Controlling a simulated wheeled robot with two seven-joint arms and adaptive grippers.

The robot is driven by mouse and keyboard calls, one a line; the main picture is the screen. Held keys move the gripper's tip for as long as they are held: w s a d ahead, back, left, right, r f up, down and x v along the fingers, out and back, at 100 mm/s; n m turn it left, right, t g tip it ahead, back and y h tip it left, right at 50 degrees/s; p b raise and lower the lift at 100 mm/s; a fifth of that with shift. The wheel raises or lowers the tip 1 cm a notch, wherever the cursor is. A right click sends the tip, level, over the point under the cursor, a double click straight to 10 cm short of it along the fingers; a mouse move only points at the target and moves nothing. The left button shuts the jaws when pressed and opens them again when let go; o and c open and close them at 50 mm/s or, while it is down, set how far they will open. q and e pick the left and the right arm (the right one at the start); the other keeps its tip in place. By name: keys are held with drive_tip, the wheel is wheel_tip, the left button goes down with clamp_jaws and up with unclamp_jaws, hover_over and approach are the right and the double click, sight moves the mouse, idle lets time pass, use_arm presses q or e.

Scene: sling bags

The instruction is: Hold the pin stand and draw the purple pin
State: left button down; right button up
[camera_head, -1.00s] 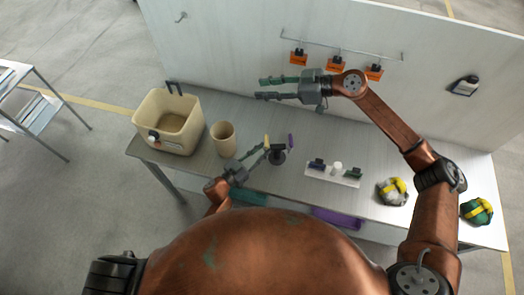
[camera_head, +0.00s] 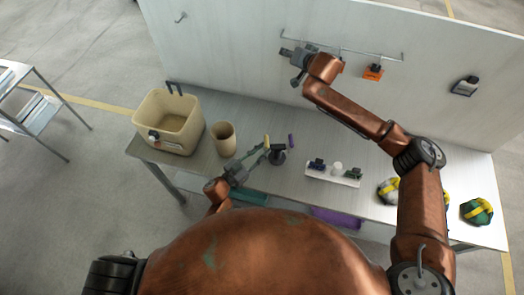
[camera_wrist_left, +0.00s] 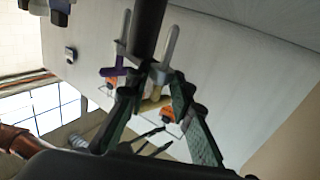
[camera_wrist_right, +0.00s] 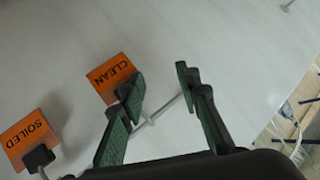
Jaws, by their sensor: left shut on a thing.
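The pin stand (camera_head: 277,156) is a small black stand on the table, left of centre. The purple pin (camera_head: 291,140) rises at its right side, and a yellow pin (camera_head: 267,142) rises at its left. My left gripper (camera_head: 265,150) is shut on the stand from the left. In the left wrist view the purple pin (camera_wrist_left: 115,70) and yellow pin (camera_wrist_left: 152,103) show around the dark post between the fingers. My right gripper (camera_wrist_right: 158,92) is open and empty, raised near the wall rail, apart from the purple pin.
A wall rail (camera_head: 385,53) carries orange tags, including CLEAN (camera_wrist_right: 110,77) and SOILED (camera_wrist_right: 28,138). A beige tub (camera_head: 168,122) and tan cup (camera_head: 223,138) stand left of the stand. A white tray (camera_head: 333,178) and yellow-banded bundles (camera_head: 477,211) lie right. The table behind the stand is clear.

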drive_tip(key=s+d+f+g+h, duration=0.1)
drive_tip(key=s+f+g+h, duration=0.1)
drive_tip(key=s+f+g, duration=0.6)
drive_tip(key=n+g+h, duration=0.3)
hover_over(292, 139)
wheel_tip(292, 139, down, 9)
drive_tip(key=shift+s+a+f, duration=0.1)
drive_tip(key=shift+s+f, duration=0.05)
drive_tip(key=shift+f, duration=4.4)
clamp_jaws()
drive_tip(key=shift+r, duration=0.2)
drive_tip(key=shift+r, duration=4.65)
